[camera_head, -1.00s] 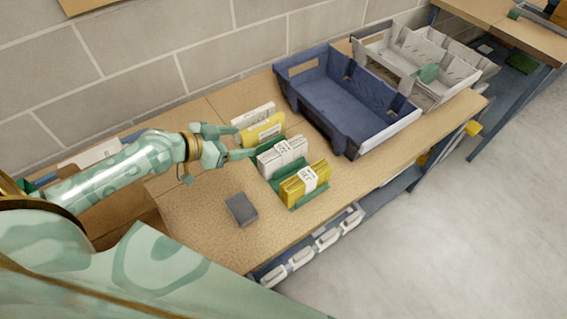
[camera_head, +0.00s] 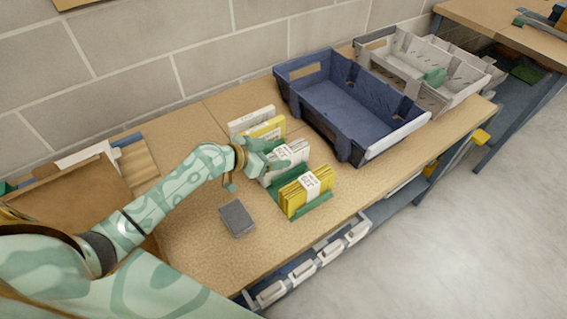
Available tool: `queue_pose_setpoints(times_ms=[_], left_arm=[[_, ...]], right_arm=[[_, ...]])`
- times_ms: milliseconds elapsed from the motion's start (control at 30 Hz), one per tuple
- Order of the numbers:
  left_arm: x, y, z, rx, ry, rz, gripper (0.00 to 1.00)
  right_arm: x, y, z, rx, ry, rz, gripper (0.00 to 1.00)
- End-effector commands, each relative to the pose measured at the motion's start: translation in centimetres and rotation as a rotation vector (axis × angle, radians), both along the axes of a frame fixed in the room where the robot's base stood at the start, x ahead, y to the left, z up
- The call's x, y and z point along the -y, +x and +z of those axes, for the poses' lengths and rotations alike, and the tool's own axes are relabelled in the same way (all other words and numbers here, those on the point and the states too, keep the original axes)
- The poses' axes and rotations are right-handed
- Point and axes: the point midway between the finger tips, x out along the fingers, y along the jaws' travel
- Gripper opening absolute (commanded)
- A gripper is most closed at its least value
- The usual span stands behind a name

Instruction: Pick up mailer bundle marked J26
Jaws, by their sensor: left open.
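Several mailer bundles stand in a row on the bench. A white bundle (camera_head: 251,120) is at the back, with a yellow bundle (camera_head: 266,130) just in front of it. Another white bundle (camera_head: 293,152) stands in the middle, in a green holder. A yellow bundle with a white band (camera_head: 306,190) is at the front, in a green holder (camera_head: 313,206). The printed marks are too small to read surely, so I cannot tell which is J26. My left gripper (camera_head: 276,157) is open at the left end of the middle white bundle, partly hiding it. Contact cannot be told.
A blue crate (camera_head: 347,137) stands right of the bundles, with a grey-white crate (camera_head: 442,101) beyond it. A dark grey block (camera_head: 238,218) lies on the bench near the front. A brown tray (camera_head: 75,198) is at left. The bench (camera_head: 215,270) is bare around the block.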

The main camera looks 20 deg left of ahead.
Motion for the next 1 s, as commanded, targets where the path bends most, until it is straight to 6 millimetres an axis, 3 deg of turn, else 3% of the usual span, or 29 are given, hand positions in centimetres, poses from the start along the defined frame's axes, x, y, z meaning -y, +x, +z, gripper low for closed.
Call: queue_pose_setpoints(times_ms=[200, 467, 500, 667, 1000], left_arm=[[1.3, 2.7, -1.9, -0.001, -0.004, 0.002, 0.66], [1.6, 3.0, -2.0, -0.001, 0.001, 0.0, 0.66], [1.6, 3.0, -2.0, -0.001, 0.0, 0.0, 0.64], [1.6, 3.0, -2.0, 0.0, -0.001, 0.0, 0.19], [1.6, 3.0, -1.8, 0.0, -0.001, 0.0, 0.16]], right_arm=[[0.0, -0.3, -1.1, -0.007, 0.0, 0.001, 0.36], [0.0, -0.3, -1.1, -0.007, -0.001, 0.001, 0.36], [0.0, -0.3, -1.1, -0.007, -0.001, 0.0, 0.36], [0.1, -0.3, -1.1, -0.007, -0.001, 0.0, 0.36], [0.1, -0.2, -0.9, -0.006, -0.001, -0.001, 0.36]])
